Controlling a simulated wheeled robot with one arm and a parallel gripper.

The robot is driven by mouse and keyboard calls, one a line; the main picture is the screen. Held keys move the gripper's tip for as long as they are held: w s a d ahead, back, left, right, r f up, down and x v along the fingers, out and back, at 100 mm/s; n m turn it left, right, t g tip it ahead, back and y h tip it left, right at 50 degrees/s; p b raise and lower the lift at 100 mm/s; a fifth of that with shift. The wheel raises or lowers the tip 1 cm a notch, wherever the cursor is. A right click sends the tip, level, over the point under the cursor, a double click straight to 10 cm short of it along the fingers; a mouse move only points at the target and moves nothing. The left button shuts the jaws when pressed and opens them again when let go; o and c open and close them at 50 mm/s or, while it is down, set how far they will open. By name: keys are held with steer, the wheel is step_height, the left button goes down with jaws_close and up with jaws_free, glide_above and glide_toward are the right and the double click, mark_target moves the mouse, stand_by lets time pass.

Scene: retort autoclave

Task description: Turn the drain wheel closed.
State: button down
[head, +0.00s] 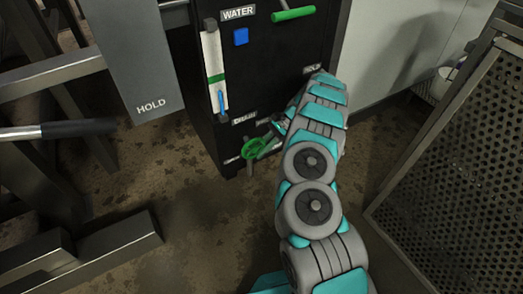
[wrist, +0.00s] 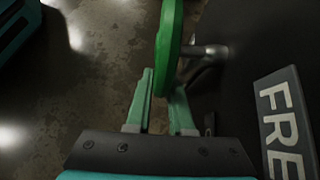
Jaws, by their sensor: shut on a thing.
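The drain wheel (head: 254,148) is a small green handwheel low on the front of the black cabinet, under a label that seems to read DRAIN (head: 243,118). In the wrist view its green rim (wrist: 168,42) is seen nearly edge-on, with a metal stem behind it. My gripper (wrist: 162,92) has its two green fingers on either side of the lower rim, shut on it. In the head view my gripper (head: 270,142) is at the right side of the wheel, partly hidden by my arm.
The black cabinet (head: 290,62) carries a WATER label, a blue button (head: 241,37), a level gauge (head: 214,70) and a green handle (head: 293,14). A perforated metal basket (head: 460,190) stands at right. Grey metal frames (head: 80,245) and a HOLD panel (head: 135,60) are at left.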

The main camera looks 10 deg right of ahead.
steer(key=shift+f, duration=0.1)
stand_by(0.3)
steer(key=c, duration=0.8)
jaws_free()
steer(key=shift+a, duration=0.1)
